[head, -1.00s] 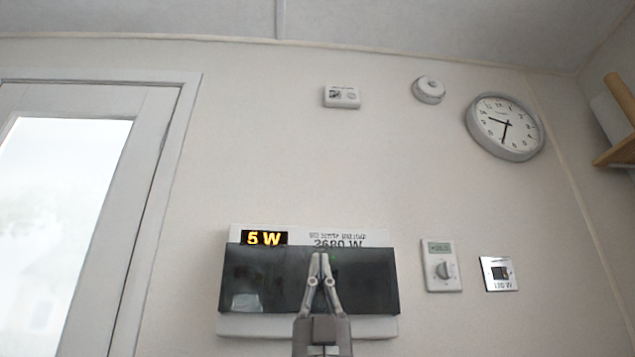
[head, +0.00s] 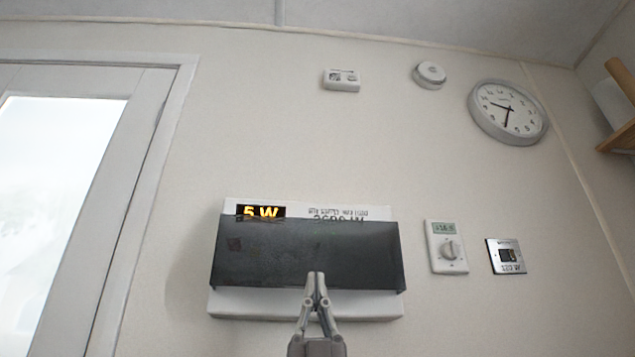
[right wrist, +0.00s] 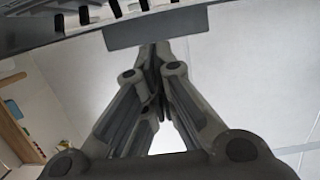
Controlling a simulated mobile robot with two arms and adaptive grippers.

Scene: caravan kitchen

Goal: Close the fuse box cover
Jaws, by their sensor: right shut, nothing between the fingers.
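The fuse box (head: 225,304) is a white case on the wall, with a lit "5 W" display at its upper left. Its dark, smoky cover (head: 270,252) spans the front and partly overlaps the display and the printed text. A white strip of the case shows below it. How far the cover stands from the case is hard to tell. My right gripper (head: 317,274) is shut and empty, its tips in front of the cover's lower edge. In the right wrist view its fingertips (right wrist: 154,46) are together near a grey panel; contact is unclear. My left gripper is not in view.
A thermostat (head: 446,248) and a small metal panel (head: 506,256) are on the wall right of the box. A clock (head: 508,112) and two small white devices are higher up. A door (head: 150,150) stands at left. A wooden shelf (head: 618,138) is at far right.

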